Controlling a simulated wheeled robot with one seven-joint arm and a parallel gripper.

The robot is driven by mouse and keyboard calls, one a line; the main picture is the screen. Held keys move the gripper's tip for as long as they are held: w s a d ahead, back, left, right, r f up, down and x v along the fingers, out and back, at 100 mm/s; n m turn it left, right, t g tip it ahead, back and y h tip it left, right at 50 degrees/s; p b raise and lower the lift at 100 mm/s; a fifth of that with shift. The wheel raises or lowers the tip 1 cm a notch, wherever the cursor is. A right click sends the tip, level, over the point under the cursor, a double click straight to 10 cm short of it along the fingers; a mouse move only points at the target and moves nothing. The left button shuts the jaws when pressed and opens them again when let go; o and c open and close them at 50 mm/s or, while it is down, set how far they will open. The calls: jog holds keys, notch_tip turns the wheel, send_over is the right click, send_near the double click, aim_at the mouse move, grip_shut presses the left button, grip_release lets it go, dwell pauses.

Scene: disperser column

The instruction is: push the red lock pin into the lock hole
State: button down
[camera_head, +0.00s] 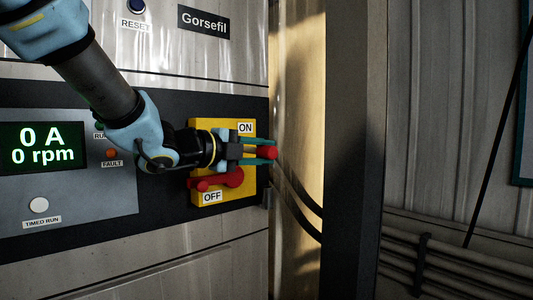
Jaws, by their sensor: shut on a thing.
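My gripper (270,152) points right, in front of the right edge of the yellow switch plate (210,132). Its two teal fingers are shut on the red lock pin (267,153), whose red end shows between the fingertips. The pin appears apart from the red rotary handle (232,179), which sits low on the plate with its lever pointing left, just above the OFF label (212,197). The ON label (246,128) is at the plate's upper right. I cannot make out the lock hole; my gripper and arm cover part of the plate.
A dark vertical post (350,150) stands to the right, with pipes (455,265) at lower right.

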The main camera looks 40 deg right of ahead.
aim_at(248, 150)
jog(key=shift+w+d+p, duration=0.1)
jog(key=shift+w+p, duration=0.2)
jog(key=shift+w, duration=1.95)
jog(key=shift+b, duration=0.65)
jog(key=shift+w+d+p, duration=0.15)
jog(key=shift+w+p, duration=0.25)
jog(key=shift+w, duration=1.95)
jog(key=shift+c, duration=2.4)
grip_release()
